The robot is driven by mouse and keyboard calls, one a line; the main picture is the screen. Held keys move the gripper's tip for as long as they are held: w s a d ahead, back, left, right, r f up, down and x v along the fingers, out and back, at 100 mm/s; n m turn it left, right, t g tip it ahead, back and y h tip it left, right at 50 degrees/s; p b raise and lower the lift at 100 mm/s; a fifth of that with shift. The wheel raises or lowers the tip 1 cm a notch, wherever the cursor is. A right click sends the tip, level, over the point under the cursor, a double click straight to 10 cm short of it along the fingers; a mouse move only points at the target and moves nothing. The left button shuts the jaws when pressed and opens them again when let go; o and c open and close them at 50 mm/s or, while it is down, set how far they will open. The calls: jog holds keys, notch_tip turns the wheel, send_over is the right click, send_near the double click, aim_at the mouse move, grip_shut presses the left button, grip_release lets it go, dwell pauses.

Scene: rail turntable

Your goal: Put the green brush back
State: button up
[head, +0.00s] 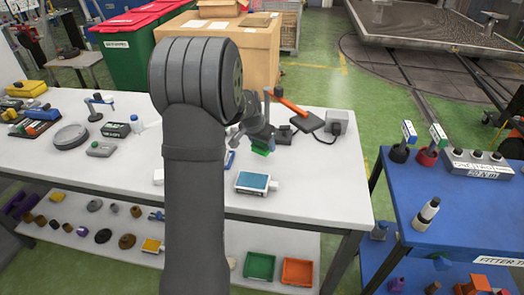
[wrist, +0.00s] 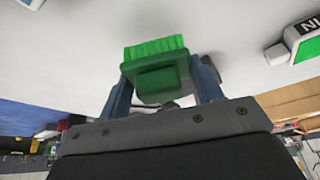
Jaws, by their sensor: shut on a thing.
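My gripper (head: 259,143) is over the right part of the white table, beyond my arm's upright link. It is shut on the green brush (head: 261,152). In the wrist view the green brush (wrist: 155,72) sits between the two fingers, with its bristles facing away from the palm. In the head view only a little of the brush shows below the fingers. I cannot tell from these views whether it touches the table.
A blue-topped device (head: 256,182) lies on the white table (head: 310,185) in front of the gripper. A soldering-type unit (head: 337,122) and a flat dark pad (head: 305,121) with an orange bar are behind right. Green and orange trays (head: 297,271) sit on the lower shelf. A blue table (head: 465,200) stands right.

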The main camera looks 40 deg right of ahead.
aim_at(262, 150)
jog(key=shift+f, duration=1.65)
jog(key=shift+f, duration=0.15)
jog(key=o, duration=0.9)
jog(key=shift+o, duration=0.2)
jog(key=v, duration=1.2)
